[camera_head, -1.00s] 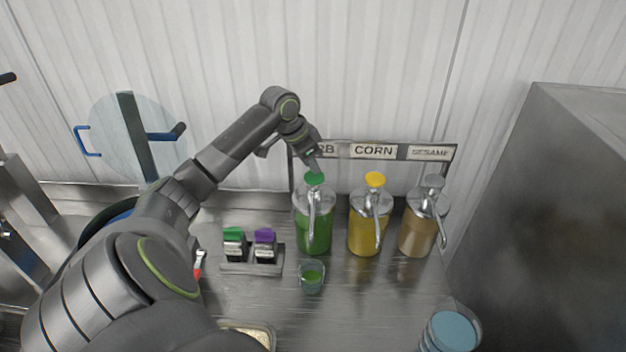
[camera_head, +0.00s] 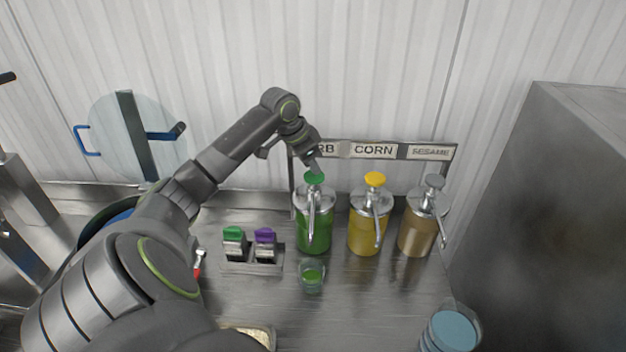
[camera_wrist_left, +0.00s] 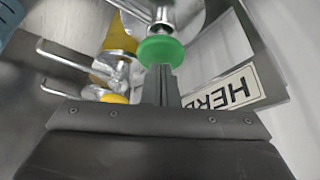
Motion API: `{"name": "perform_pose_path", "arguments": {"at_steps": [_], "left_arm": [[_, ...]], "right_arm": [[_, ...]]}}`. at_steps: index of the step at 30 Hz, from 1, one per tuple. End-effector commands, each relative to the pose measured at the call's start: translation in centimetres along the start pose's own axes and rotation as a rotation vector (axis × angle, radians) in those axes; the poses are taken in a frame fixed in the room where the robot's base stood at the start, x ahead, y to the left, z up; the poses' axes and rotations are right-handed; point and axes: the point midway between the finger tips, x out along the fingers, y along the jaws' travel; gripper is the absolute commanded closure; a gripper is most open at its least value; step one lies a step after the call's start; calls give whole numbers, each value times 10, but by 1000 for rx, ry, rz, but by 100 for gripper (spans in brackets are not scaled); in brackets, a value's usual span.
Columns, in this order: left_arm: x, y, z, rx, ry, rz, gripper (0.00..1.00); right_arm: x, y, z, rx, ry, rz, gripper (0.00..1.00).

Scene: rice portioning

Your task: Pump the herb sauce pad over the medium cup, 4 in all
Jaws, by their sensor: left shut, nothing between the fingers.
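The herb sauce pump bottle (camera_head: 313,232) holds green sauce and has a green pad (camera_head: 315,179) on top. The pad also shows in the left wrist view (camera_wrist_left: 160,50). A clear cup (camera_head: 312,277) with green sauce in it stands under the herb spout. My left gripper (camera_head: 314,166) is shut and empty, with its fingertips at the top of the green pad; they look in contact or very close. In the left wrist view the closed fingers (camera_wrist_left: 160,84) point at the pad. My right gripper is not in view.
Pumps of corn (camera_head: 364,232) and sesame (camera_head: 416,234) stand to the right under a label rail (camera_head: 405,151). A holder with a green-topped and a purple-topped item (camera_head: 264,245) stands left of the cup. Blue cups (camera_head: 452,331) are at the front right.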

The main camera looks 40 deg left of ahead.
Motion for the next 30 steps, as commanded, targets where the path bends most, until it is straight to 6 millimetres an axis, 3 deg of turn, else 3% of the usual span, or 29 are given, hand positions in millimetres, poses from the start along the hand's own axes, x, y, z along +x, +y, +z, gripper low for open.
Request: {"name": "perform_pose_path", "arguments": {"at_steps": [23, 30], "left_arm": [[28, 1, 13, -2, -4, 3, 100], [27, 1, 12, -2, -5, 4, 100]], "right_arm": [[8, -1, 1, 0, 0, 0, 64], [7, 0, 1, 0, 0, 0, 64]]}}
